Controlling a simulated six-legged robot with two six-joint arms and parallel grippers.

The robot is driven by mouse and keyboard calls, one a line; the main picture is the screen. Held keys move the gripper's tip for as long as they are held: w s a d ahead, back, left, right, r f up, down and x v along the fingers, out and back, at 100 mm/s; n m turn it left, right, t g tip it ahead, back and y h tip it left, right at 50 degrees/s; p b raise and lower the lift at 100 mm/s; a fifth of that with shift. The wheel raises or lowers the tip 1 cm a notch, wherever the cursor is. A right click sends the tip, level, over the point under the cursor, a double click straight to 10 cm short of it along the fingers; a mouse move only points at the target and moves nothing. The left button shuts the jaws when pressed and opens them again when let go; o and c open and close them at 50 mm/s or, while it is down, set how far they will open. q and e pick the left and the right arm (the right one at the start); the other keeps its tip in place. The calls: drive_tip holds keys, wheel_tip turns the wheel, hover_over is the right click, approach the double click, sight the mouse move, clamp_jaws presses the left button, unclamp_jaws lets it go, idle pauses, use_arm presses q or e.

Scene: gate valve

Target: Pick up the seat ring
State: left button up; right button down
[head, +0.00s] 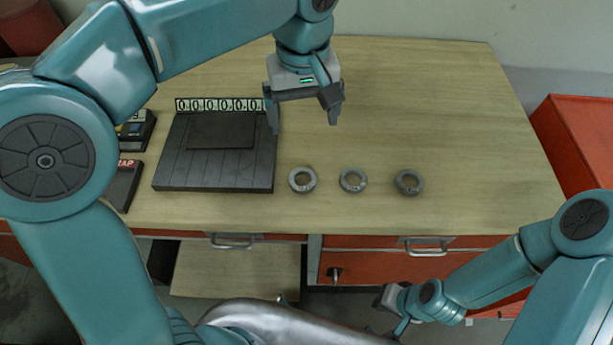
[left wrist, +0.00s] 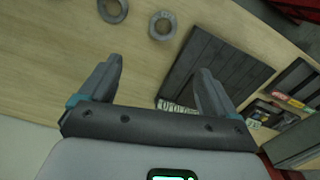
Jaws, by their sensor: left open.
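Three similar grey rings lie flat in a row on the wooden table: a left ring (head: 302,190), a middle ring (head: 353,190) and a right ring (head: 409,192). I cannot tell by looks which is the seat ring. My left gripper (head: 303,122) is open and empty, above the table behind the left ring and apart from it. In the left wrist view, the left ring (left wrist: 162,37) lies beyond the open fingers (left wrist: 160,75), with the middle ring (left wrist: 112,19) at the top edge. My right gripper (head: 386,300) is low, in front of the table; its jaws are unclear.
A black slatted plate (head: 215,175) with a number strip (head: 218,104) lies left of the rings. Dark trays (head: 122,185) stand at the table's left edge. A red cabinet (head: 580,140) stands at the right. The table (head: 450,110) is clear behind the rings.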

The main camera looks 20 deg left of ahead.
use_arm(q)
drive_tip(key=f, duration=0.1)
hover_over(303, 178)
drive_tip(key=f, duration=0.9)
drive_tip(key=shift+w+d+f, duration=0.1)
drive_tip(key=shift+w+f, duration=0.1)
drive_tip(key=shift+f, duration=0.05)
drive_tip(key=shift+s+f, duration=0.15)
drive_tip(key=shift+s, duration=0.05)
wheel_tip(303, 178, down, 5)
drive_tip(key=shift+r, duration=0.1)
drive_tip(key=shift+s+f, duration=0.15)
drive_tip(key=shift+f, duration=0.1)
drive_tip(key=c, duration=1.2)
drive_tip(key=shift+c, duration=0.4)
drive_tip(key=shift+r, duration=0.15)
